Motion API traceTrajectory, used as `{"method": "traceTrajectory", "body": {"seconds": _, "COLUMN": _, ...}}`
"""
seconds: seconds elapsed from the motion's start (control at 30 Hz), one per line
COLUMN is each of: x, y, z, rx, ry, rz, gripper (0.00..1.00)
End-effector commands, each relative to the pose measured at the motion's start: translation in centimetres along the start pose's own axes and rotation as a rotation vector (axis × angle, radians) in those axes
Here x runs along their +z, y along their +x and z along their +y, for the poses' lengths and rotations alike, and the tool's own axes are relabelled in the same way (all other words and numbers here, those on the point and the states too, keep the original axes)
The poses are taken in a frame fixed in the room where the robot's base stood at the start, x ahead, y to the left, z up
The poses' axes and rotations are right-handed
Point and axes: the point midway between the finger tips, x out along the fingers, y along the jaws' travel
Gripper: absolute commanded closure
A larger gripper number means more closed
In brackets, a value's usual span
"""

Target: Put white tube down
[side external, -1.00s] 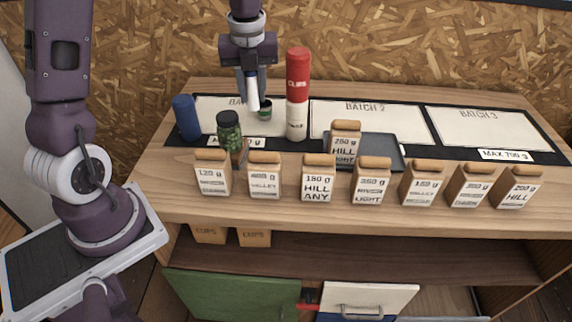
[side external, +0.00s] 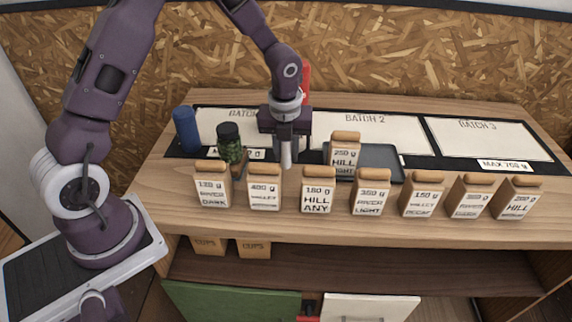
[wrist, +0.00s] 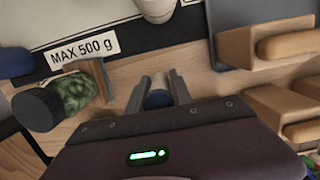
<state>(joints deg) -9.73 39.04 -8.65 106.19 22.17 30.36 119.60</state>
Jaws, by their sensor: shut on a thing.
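My gripper (side external: 285,143) is shut on the white tube (side external: 288,156), which points down over the wooden bench between the front bags and the batch mats. In the wrist view, the tube's end shows blue and white (wrist: 158,97) between the two fingers. From the side, most of the tube is covered by the gripper. Whether its lower end touches the wood I cannot tell.
Several labelled bags line the bench front, including the 180 g bag (side external: 317,190) close by. A green-and-black jar (side external: 231,148) and blue cylinder (side external: 186,130) stand left. A grey tray (side external: 381,162) lies right.

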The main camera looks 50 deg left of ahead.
Motion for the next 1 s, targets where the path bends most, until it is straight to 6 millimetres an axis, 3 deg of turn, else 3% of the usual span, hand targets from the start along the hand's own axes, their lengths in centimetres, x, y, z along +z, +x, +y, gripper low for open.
{"method": "traceTrajectory", "body": {"seconds": 0.1, "x": -0.5, "y": 2.4, "z": 0.1, "rx": 0.003, "ry": 0.003, "rz": 0.004, "gripper": 1.0}}
{"method": "traceTrajectory", "body": {"seconds": 0.2, "x": -0.6, "y": 3.5, "z": 0.1, "rx": 0.002, "ry": 0.002, "rz": 0.002, "gripper": 1.0}}
{"method": "traceTrajectory", "body": {"seconds": 0.53, "x": -0.6, "y": 3.8, "z": 0.1, "rx": 0.001, "ry": 0.0, "rz": 0.001, "gripper": 1.0}}
{"method": "traceTrajectory", "body": {"seconds": 0.57, "x": -0.6, "y": 3.8, "z": 0.0, "rx": 0.001, "ry": 0.0, "rz": 0.001, "gripper": 0.7}}
{"method": "traceTrajectory", "body": {"seconds": 0.67, "x": -0.6, "y": 3.7, "z": 0.0, "rx": 0.001, "ry": 0.0, "rz": 0.001, "gripper": 0.52}}
{"method": "traceTrajectory", "body": {"seconds": 1.0, "x": -0.5, "y": 3.3, "z": 0.0, "rx": -0.001, "ry": 0.0, "rz": 0.0, "gripper": 0.52}}
